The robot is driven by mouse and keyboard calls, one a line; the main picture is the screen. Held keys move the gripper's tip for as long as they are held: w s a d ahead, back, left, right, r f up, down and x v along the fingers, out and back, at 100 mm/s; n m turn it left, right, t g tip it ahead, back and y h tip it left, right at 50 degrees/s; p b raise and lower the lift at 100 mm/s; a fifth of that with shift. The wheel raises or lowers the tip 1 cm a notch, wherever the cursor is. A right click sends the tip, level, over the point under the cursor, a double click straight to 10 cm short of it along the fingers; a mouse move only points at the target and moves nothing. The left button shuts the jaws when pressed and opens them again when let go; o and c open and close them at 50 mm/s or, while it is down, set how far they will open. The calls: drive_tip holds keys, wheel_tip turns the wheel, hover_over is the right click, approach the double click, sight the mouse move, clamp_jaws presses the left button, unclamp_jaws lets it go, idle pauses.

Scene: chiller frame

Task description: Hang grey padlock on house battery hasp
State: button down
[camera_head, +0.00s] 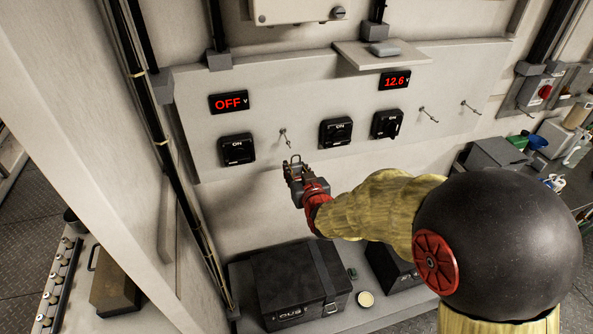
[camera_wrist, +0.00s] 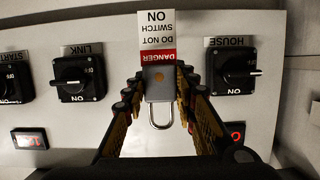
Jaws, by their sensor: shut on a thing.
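My gripper (camera_head: 300,178) is shut on the grey padlock (camera_head: 294,161), held in front of the panel's lower edge. In the wrist view, my gripper (camera_wrist: 159,84) has a finger on each side of the padlock (camera_wrist: 159,87). Its silver shackle (camera_wrist: 160,124) points down in that picture and up in the head view. A red and white danger label shows with the padlock. The HOUSE switch (camera_wrist: 235,72), a black unit with a horizontal handle, is right of the padlock; it is the leftmost switch (camera_head: 237,150) in the head view. The shackle appears apart from it. I cannot make out its hasp opening.
The LINK switch (camera_wrist: 78,77) and START switch (camera_wrist: 12,82) are on the same panel (camera_head: 205,174). A shelf (camera_head: 380,56) juts out above. A black battery box (camera_head: 291,286) stands below.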

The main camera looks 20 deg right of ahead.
drive_tip(key=r+b+x, duration=0.1)
drive_tip(key=x, duration=0.7)
drive_tip(key=shift+w, duration=0.2)
idle(0.7)
drive_tip(key=shift+d+f, duration=0.1)
drive_tip(key=shift+f, duration=0.05)
idle(0.6)
drive_tip(key=c, duration=1.3)
unclamp_jaws()
drive_tip(key=shift+c, duration=0.2)
